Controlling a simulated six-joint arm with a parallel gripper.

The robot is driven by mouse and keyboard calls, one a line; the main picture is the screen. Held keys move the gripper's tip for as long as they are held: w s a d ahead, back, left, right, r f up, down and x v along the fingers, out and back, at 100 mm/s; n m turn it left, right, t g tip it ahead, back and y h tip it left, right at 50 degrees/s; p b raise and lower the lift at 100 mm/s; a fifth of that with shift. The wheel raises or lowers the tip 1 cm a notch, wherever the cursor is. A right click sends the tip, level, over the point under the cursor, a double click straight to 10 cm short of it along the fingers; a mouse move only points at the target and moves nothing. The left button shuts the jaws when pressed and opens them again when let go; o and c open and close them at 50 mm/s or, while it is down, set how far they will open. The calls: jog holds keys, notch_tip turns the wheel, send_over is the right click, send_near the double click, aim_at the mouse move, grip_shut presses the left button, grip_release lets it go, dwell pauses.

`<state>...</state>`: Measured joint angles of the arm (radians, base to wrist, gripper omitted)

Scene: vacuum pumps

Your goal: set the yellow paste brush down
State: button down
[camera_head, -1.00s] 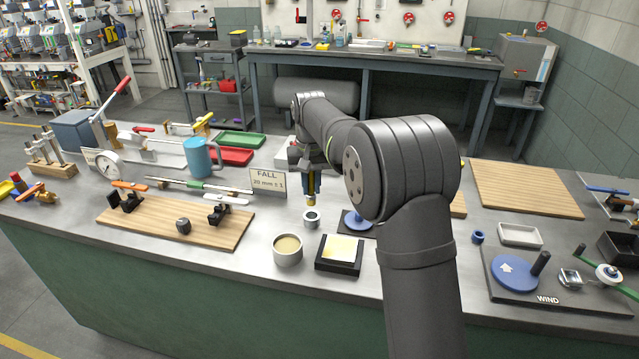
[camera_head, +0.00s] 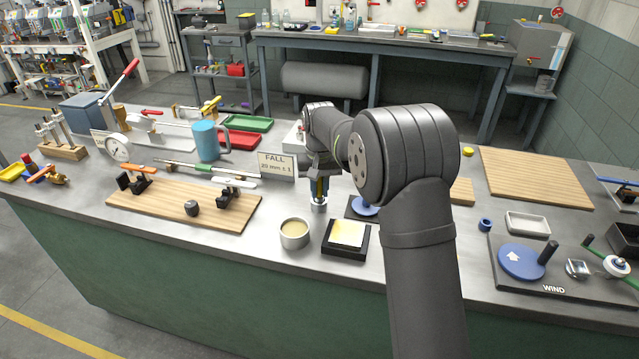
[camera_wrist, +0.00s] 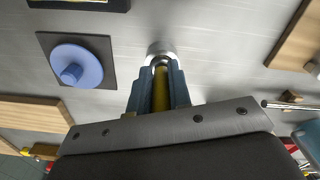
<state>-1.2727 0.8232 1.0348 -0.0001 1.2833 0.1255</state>
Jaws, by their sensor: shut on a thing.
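The yellow paste brush (camera_head: 319,186) is upright below my wrist, and it shows yellow between the fingers in the wrist view (camera_wrist: 161,88). My gripper (camera_head: 319,190) is shut on it; the blue-grey fingers also show in the wrist view (camera_wrist: 160,85). The brush's lower end is at a small grey metal ring-shaped holder (camera_head: 319,206), which also shows in the wrist view (camera_wrist: 158,52). The tip appears to be inside the holder's mouth, but its depth is hidden.
A tin of pale paste (camera_head: 294,234) and a black block with a cream pad (camera_head: 346,238) stand in front. A blue disc (camera_head: 364,209) on a dark plate is close on the right. A "FALL" sign (camera_head: 277,166) stands behind left.

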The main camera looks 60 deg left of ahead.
jog(key=shift+f, duration=0.25)
dwell(0.5)
jog(key=c, duration=1.3)
grip_release()
jog(key=shift+o, duration=0.2)
notch_tip(320, 180, up, 17)
jog(key=shift+r, duration=0.2)
jog(key=shift+c, duration=0.3)
grip_shut()
